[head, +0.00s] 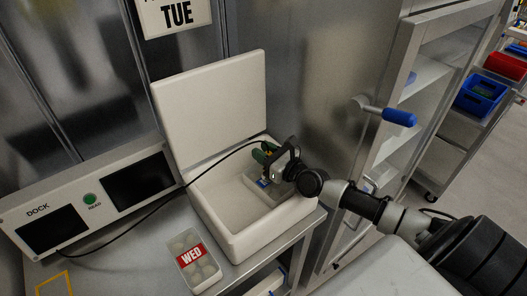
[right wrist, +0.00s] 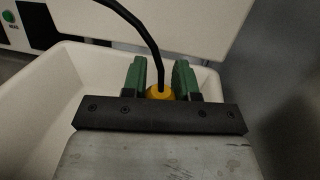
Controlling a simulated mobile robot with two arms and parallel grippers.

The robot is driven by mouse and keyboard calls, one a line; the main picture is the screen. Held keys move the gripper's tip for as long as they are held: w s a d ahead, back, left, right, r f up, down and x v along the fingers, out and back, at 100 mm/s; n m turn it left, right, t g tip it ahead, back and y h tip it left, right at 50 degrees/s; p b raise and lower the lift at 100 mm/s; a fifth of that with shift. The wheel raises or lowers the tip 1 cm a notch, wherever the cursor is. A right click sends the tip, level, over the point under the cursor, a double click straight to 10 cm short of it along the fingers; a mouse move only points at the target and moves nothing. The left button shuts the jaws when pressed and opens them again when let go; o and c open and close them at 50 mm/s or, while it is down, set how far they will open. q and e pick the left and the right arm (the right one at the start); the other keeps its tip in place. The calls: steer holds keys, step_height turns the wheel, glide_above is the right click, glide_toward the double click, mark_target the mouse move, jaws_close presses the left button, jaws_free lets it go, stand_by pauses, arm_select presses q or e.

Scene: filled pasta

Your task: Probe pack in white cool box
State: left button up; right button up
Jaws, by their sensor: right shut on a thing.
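The white cool box (head: 268,233) stands open on the metal counter, its lid (head: 210,108) raised at the back. A clear pack (head: 256,189) with a small blue mark lies inside the box at its right side, partly hidden by my gripper. My right gripper (head: 264,154) is over the box's right part. Its green fingers are shut on a yellow probe (right wrist: 159,92) with a black cable (right wrist: 151,38). I cannot tell whether the probe touches the pack. In the right wrist view the box wall (right wrist: 35,112) shows at the left. My left gripper is not in view.
A clear pack labelled WED (head: 192,256) sits on the counter left of the box. A dock panel (head: 85,200) with two dark screens and a green button stands further left; the cable crosses in front of it. A blue-handled door (head: 398,117) is at right.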

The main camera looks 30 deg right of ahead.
steer(key=shift+f+b, duration=0.3)
stand_by(1.3)
step_height(320, 180, up, 7)
steer(key=p, duration=0.6)
steer(key=shift+r+p, duration=0.15)
steer(key=shift+p, duration=0.15)
steer(key=shift+s, duration=0.1)
stand_by(1.8)
